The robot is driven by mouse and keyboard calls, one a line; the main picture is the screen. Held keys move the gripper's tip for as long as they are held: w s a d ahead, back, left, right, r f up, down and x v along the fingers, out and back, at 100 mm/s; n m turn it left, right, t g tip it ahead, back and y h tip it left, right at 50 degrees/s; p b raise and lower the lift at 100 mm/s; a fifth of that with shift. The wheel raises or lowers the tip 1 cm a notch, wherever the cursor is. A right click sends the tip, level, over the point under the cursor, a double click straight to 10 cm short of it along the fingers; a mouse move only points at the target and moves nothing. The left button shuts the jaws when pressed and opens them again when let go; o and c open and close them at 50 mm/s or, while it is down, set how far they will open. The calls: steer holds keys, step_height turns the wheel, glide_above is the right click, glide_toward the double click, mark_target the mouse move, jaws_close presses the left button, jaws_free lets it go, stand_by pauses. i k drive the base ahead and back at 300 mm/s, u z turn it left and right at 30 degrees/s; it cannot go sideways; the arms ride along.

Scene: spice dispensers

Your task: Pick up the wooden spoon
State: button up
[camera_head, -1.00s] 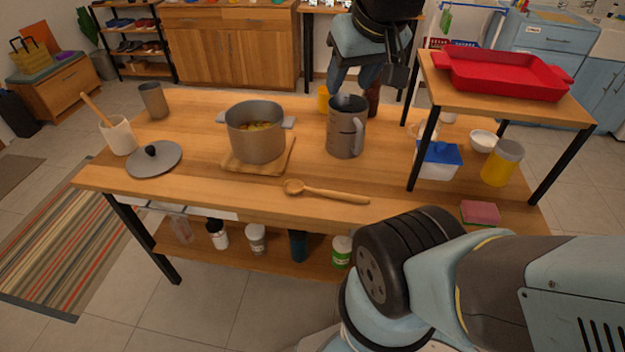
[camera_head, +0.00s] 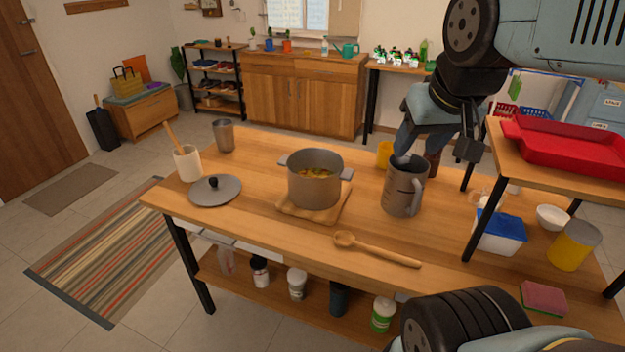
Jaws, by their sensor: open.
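A wooden spoon (camera_head: 378,251) lies flat near the front edge of the wooden table (camera_head: 262,230), its bowl to the left and its handle to the right. My gripper (camera_head: 437,154) is open and empty, pointing down behind and above the grey metal jug (camera_head: 404,190). It is farther back than the spoon and well apart from it. The jug hides part of the space below one finger. Another wooden utensil (camera_head: 171,137) stands tilted in a white cup (camera_head: 187,164) at the table's left end.
A grey pot (camera_head: 314,188) with food sits on a wooden board, left of the jug. A grey lid (camera_head: 215,190) lies farther left. A raised shelf with a red tray (camera_head: 575,150) stands at right. A sponge (camera_head: 543,297) lies front right. Table space around the spoon is clear.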

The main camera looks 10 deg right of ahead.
mark_target(342, 238)
steer(key=z, duration=0.8)
steer(key=k, duration=0.7)
steer(key=z, duration=0.15)
